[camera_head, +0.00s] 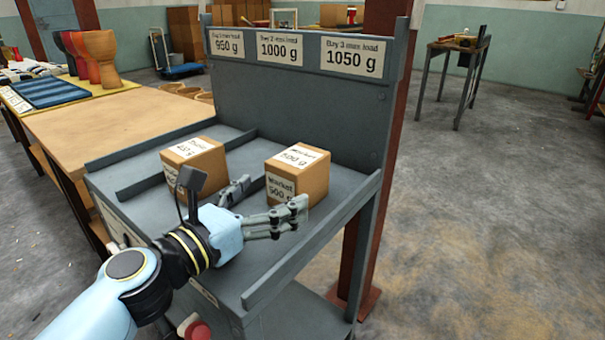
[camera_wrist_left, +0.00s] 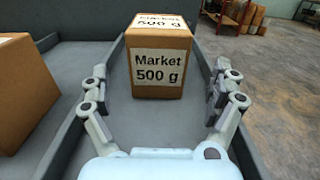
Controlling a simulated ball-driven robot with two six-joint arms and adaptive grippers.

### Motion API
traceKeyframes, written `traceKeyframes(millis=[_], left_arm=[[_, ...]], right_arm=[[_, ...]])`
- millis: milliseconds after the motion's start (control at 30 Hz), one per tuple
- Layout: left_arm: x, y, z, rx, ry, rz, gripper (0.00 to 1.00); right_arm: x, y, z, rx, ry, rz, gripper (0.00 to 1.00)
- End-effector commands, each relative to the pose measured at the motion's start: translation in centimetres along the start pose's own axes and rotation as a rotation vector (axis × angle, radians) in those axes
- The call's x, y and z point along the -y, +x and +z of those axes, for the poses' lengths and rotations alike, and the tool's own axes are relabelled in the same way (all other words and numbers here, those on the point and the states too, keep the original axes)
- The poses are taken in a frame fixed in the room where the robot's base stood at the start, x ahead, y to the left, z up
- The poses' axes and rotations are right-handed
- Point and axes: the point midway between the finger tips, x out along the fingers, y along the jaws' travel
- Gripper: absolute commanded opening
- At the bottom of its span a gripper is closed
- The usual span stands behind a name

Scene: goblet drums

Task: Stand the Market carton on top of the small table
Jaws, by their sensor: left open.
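The Market carton (camera_head: 298,173) is a brown box with white labels reading "Market 500 g". It stands upright in the right-hand bay of a grey rack shelf. In the left wrist view the Market carton (camera_wrist_left: 159,62) is straight ahead, centred between the fingers and beyond their tips. My left gripper (camera_head: 268,203) is open and empty, in front of the carton and apart from it. It also shows in the left wrist view (camera_wrist_left: 160,92). The small table (camera_head: 460,46) is perhaps the dark-legged one at the back right, with small items on it. My right gripper is not in view.
A second brown carton (camera_head: 194,161) stands in the bay to the left, past a low divider. The rack (camera_head: 290,108) has raised side rails and a back panel with weight signs. A long wooden table (camera_head: 115,126) stands at the left. Open floor (camera_head: 480,210) lies to the right.

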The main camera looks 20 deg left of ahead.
Motion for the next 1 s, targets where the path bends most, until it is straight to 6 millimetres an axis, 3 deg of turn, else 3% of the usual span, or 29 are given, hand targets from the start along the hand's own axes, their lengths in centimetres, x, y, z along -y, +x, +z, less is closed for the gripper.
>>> traceKeyframes(millis=[533, 867, 1000], left_arm=[[-0.2, 7.2, 0.1, 0.002, -0.002, -0.001, 0.94], [-0.2, 8.0, 0.0, 0.000, 0.000, -0.001, 0.94], [-0.2, 8.0, 0.0, 0.000, 0.000, -0.001, 0.76]], right_arm=[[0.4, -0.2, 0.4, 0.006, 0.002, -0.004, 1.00], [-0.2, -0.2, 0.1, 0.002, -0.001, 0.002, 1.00], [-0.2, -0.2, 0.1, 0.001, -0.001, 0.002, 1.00]])
